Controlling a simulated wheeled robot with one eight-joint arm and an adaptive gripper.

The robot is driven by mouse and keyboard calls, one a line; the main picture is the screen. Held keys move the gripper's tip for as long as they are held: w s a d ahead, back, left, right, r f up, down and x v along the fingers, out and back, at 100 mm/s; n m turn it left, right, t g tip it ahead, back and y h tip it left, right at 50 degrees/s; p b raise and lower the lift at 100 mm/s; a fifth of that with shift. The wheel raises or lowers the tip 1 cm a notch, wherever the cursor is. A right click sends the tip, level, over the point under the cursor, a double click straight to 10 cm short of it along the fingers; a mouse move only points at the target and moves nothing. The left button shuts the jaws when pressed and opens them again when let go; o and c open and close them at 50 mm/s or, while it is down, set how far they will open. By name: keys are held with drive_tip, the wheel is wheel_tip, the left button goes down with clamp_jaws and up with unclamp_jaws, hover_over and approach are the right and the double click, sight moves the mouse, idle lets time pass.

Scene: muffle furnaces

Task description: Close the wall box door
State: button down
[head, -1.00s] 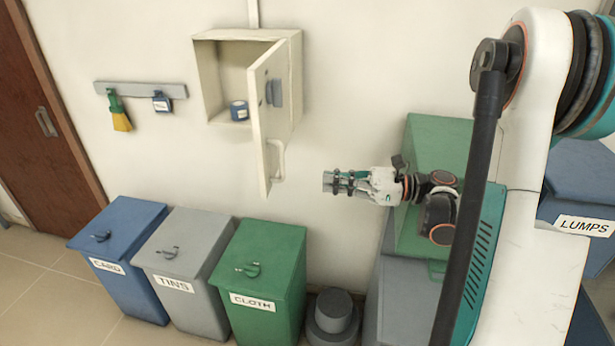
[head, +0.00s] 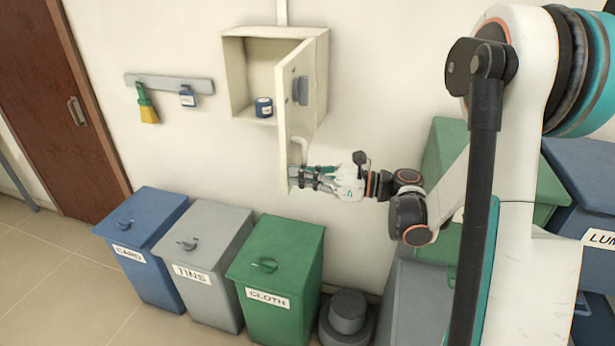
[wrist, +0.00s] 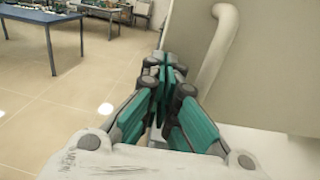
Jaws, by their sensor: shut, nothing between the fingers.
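The cream wall box (head: 235,75) hangs on the wall with its door (head: 284,110) standing open, swung out towards me. A small blue tin sits inside on the box floor. The door's cream handle (head: 300,152) is on its right face, near the lower end; it also shows in the wrist view (wrist: 217,50). My gripper (head: 296,178) is shut and empty, with its fingertips at the door's lower outer edge, just below the handle. In the wrist view the closed fingers (wrist: 162,72) lie beside the door panel (wrist: 265,70); I cannot tell whether they touch it.
Lidded bins marked CARD (head: 145,235), TINS (head: 205,260) and CLOTH (head: 277,270) stand below the box. A wall rail (head: 165,83) holds a brush and a blue-labelled bottle. Green and blue containers stand behind my arm. A blue table (wrist: 45,22) is far off.

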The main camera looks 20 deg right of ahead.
drive_tip(key=shift+a, duration=0.1)
drive_tip(key=w+a+m+t+h+b, duration=0.5)
drive_tip(key=w+a+m+t+h, duration=0.15)
drive_tip(key=w+a, duration=1.25)
drive_tip(key=w+d+m+t+h, duration=0.1)
drive_tip(key=w+m+h, duration=0.3)
drive_tip(key=w, duration=1)
drive_tip(key=w+d+m+h, duration=0.4)
drive_tip(key=w+h, duration=0.5)
drive_tip(key=w, duration=0.6)
drive_tip(key=shift+d+t, duration=0.2)
drive_tip(key=shift+t, duration=0.15)
drive_tip(key=shift+r+h, duration=0.15)
drive_tip(key=shift+h, duration=0.1)
drive_tip(key=shift+d, duration=0.15)
